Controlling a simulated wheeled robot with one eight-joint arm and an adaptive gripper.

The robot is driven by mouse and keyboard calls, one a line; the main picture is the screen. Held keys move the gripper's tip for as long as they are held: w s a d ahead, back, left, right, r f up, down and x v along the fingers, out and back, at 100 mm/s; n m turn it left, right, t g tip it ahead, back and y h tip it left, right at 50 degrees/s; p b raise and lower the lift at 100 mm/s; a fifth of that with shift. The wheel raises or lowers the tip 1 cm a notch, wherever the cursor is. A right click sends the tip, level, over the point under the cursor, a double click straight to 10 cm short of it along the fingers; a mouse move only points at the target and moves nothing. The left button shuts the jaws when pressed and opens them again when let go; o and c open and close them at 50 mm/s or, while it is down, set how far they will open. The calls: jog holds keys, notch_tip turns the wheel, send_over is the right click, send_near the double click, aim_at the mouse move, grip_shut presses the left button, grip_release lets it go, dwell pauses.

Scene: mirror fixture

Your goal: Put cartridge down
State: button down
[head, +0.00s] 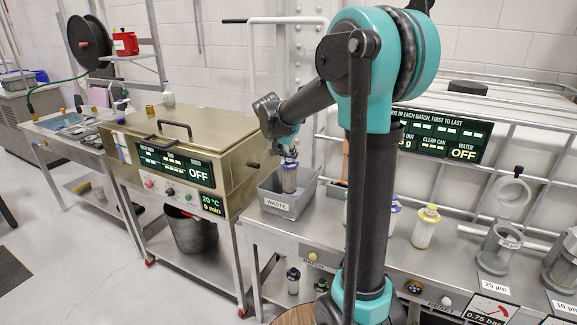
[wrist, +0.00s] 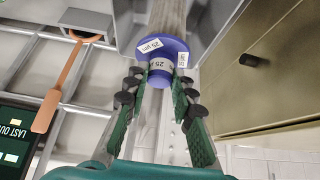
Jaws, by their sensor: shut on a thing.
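My gripper (head: 288,157) is shut on a cartridge (head: 288,179) with a grey mesh body and a blue cap. The cartridge hangs upright, cap up, over the open grey bin labelled WASTE (head: 284,207). Its lower part appears within the bin's rim; I cannot tell whether it touches the bottom. In the wrist view the fingers of my gripper (wrist: 158,85) are on either side of the neck of the blue cap (wrist: 167,50), which carries 25 µm labels.
The steel bath (head: 170,150) with its closed lid stands left of the bin. A clear housing marked 25 µm (head: 503,240) is farther right. An orange paddle (wrist: 57,90) hangs nearby.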

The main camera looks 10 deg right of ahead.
aim_at(288, 164)
jog(key=shift+f, duration=2.25)
jog(key=c, duration=1.3)
grip_release()
jog(key=shift+f, duration=0.1)
jog(key=v, duration=1.2)
jog(key=s+d+f+n+y, duration=0.1)
jog(key=s+d+f+n, duration=0.1)
jog(key=s+f, duration=0.5)
jog(key=s+d+f+n+y, duration=0.1)
jog(key=s+d+f+n, duration=0.1)
jog(key=s+f, duration=0.4)
jog(key=s+d+f+n+g+y, duration=0.1)
jog(key=s+f, duration=0.6)
jog(key=s, duration=0.7)
jog(key=shift+s+d+f+n+y, duration=0.15)
jog(key=shift+d+n+y, duration=0.1)
jog(key=shift+n, duration=0.3)
jog(key=shift+s+d+f+n+y, duration=0.1)
jog(key=shift+d+f+n+y, duration=0.15)
jog(key=shift+n, duration=0.3)
